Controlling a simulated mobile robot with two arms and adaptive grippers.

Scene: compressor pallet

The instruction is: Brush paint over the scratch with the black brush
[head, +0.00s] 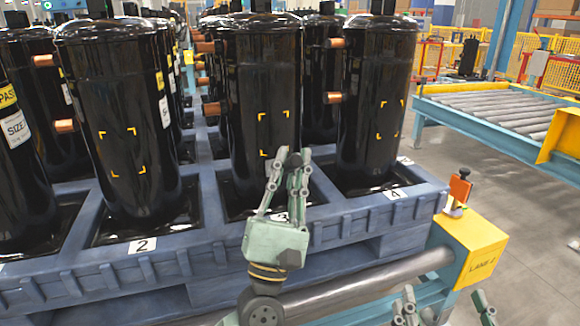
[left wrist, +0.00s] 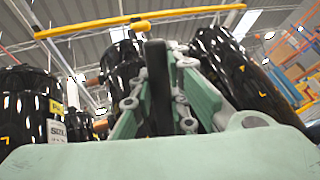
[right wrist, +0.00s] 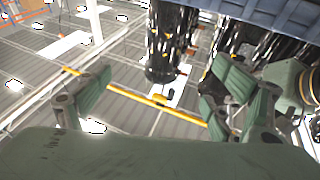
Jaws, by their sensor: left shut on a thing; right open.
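My left gripper (head: 292,162) points up in front of the middle black compressor (head: 262,85), beside yellow corner marks on its wall. It is shut on the black brush (left wrist: 158,85), which stands upright between the fingers in the left wrist view. In the head view the brush is mostly hidden by the fingers, and I cannot tell whether it touches the compressor. The left compressor (head: 125,100) and right compressor (head: 375,80) bear similar yellow marks. No scratch can be made out. My right gripper (head: 446,302) is open and empty at the bottom edge; its spread fingers also show in the right wrist view (right wrist: 155,95).
The compressors stand in a blue pallet (head: 145,247) with numbered slots. A roller conveyor (head: 500,105) lies at the right. The floor between is clear.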

